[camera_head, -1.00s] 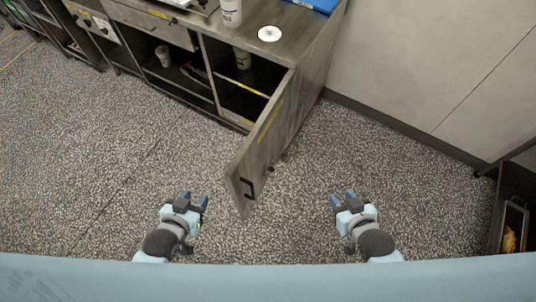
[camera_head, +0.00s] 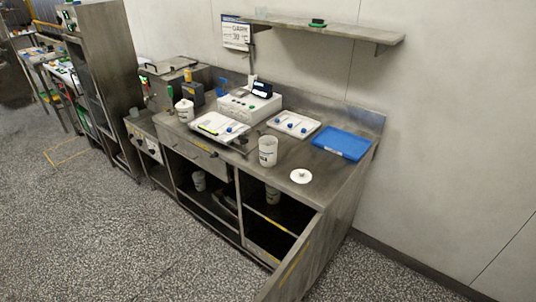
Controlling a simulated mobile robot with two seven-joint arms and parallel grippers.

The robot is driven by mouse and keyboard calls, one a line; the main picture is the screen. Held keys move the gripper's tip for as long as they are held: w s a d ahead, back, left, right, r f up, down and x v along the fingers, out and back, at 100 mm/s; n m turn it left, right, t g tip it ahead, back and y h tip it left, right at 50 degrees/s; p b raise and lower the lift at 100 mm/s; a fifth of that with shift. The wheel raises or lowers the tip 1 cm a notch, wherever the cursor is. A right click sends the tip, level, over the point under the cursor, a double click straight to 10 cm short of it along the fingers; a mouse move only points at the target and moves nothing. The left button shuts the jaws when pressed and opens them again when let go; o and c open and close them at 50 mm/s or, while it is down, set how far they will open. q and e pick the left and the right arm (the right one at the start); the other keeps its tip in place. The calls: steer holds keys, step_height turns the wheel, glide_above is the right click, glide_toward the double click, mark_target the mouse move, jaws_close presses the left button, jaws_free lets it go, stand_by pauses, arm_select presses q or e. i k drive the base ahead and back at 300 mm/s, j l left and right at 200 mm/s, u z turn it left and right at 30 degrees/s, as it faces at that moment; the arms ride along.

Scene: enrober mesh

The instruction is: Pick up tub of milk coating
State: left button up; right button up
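A lidded white tub (camera_head: 185,111) stands at the counter's left. Neither of my grippers is in view.
The cabinet door (camera_head: 303,262) stands open, jutting toward me at the right bay. A blue tray (camera_head: 342,143), a white tray with blue knobs (camera_head: 294,124) and a scale-like box (camera_head: 249,104) sit on the counter. A wall shelf (camera_head: 325,30) hangs above. Floor at left is clear.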

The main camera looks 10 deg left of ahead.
mark_target(268, 151)
steer(key=l+u, duration=0.1)
steer(key=u, duration=0.3)
steer(key=i+l+u, duration=0.1)
steer(key=u, duration=0.35)
steer(key=l+u, duration=0.2)
steer(key=u, duration=0.2)
steer(key=l+u, duration=0.15)
steer(key=u, duration=0.25)
steer(key=l+u, duration=0.3)
steer(key=l, duration=0.2)
steer(key=k+l+u, duration=0.1)
steer(key=l+u, duration=0.25)
steer(key=k+l, duration=0.1)
steer(key=l, duration=0.3)
steer(key=k+l+u, duration=0.1)
steer(key=l, duration=0.3)
steer(key=k+l+u, duration=0.1)
steer(key=l, duration=0.25)
steer(key=k, duration=0.05)
